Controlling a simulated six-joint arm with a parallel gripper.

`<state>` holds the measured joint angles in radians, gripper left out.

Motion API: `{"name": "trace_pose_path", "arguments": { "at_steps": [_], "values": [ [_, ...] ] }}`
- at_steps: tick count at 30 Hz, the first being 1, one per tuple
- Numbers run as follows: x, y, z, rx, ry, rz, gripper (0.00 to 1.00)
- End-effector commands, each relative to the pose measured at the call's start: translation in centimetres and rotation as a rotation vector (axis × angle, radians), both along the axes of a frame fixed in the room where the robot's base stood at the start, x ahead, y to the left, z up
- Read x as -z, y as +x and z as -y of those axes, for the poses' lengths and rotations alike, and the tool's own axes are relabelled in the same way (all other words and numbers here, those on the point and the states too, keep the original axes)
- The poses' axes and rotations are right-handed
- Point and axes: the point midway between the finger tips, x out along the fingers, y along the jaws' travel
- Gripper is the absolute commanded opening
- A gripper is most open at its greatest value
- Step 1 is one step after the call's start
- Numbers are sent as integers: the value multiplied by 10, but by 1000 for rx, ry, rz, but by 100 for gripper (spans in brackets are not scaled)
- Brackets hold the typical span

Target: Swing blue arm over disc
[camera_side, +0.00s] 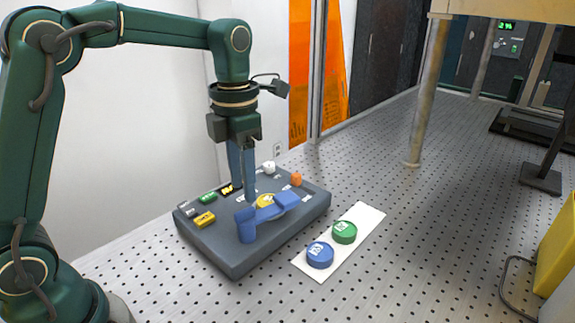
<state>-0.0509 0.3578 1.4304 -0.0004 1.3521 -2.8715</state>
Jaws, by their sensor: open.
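The blue arm (270,211) is on the dark grey box (232,261), pivoted on a blue post (246,231) near the box's front edge. It reaches to the right and ends in a wider blue block (286,199). A yellow disc (266,200) sits on the box just behind the blue arm, which partly hides it. My gripper (248,196) points down above the box with its blue fingers open, close behind the blue post and left of the disc. I cannot tell whether a finger touches the blue arm.
Small yellow (205,219), green (208,197), white (268,167) and orange (296,179) parts stand on the box. A blue disc (320,254) and a green disc (344,232) lie on a white strip (370,220) to the right. A metal post (428,95) stands behind.

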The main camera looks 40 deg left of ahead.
Motion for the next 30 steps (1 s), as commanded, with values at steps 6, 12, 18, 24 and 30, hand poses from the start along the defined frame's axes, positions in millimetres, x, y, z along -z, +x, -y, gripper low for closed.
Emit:
{"name": "trace_pose_path", "arguments": {
  "at_steps": [6, 12, 18, 24, 30],
  "values": [
    [0, 0, 0, 325, 1, -1, 46],
    [1, 0, 0, 840, 0, -1, 46],
    [1, -1, 0, 1359, 1, -1, 46],
    [0, -1, 0, 1877, 1, -1, 46],
    [0, -2, 0, 2395, 0, -1, 46]
  ]
}}
